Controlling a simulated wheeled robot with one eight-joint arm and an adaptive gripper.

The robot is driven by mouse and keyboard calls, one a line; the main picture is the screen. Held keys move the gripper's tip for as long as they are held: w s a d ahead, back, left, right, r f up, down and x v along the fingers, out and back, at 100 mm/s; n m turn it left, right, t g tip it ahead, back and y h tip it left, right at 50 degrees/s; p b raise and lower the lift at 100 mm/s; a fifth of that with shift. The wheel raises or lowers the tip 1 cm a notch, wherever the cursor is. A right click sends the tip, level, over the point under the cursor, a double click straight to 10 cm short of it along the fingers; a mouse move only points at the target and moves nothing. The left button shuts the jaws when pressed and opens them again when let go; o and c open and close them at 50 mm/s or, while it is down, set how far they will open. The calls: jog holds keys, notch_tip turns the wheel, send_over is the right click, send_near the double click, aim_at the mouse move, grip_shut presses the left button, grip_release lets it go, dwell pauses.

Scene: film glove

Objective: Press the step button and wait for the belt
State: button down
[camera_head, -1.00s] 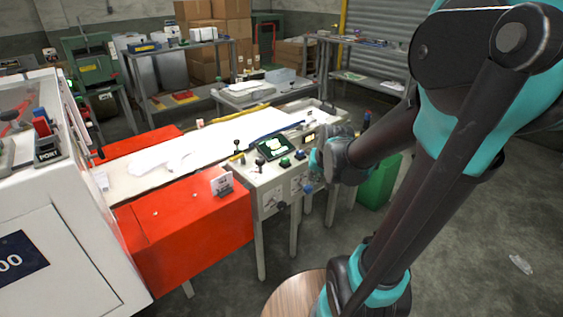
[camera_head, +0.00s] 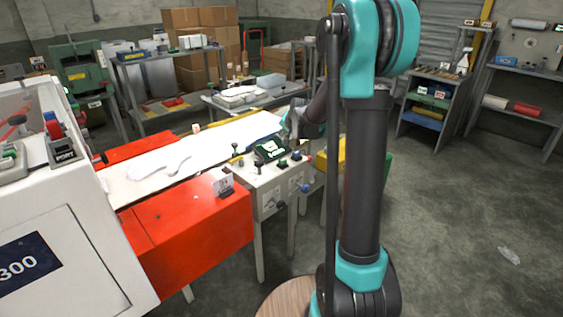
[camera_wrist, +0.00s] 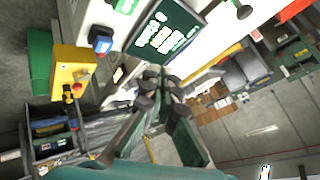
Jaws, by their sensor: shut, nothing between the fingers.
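The control panel (camera_head: 272,180) stands at the near right end of the belt. It carries a lit screen (camera_head: 270,150) and several small knobs and buttons. In the wrist view, the panel shows its screen (camera_wrist: 167,38), a blue button (camera_wrist: 102,42) and a green button (camera_wrist: 125,5). I cannot tell which is the step button. The white belt (camera_head: 215,145) has a pale glove-like shape (camera_head: 172,166) on it. My gripper (camera_wrist: 160,76) is shut and empty, above and behind the panel. In the head view, it is small and partly hidden.
A yellow box with a red button (camera_wrist: 76,78) is beside the panel; my arm partly hides it in the head view. A red machine cover (camera_head: 190,235) borders the belt's near side. A white cabinet (camera_head: 75,215) stands left. The floor at right is mostly clear.

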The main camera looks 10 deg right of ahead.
aim_at(283, 161)
jog(key=shift+f, duration=4.4)
jog(key=shift+f, duration=0.4)
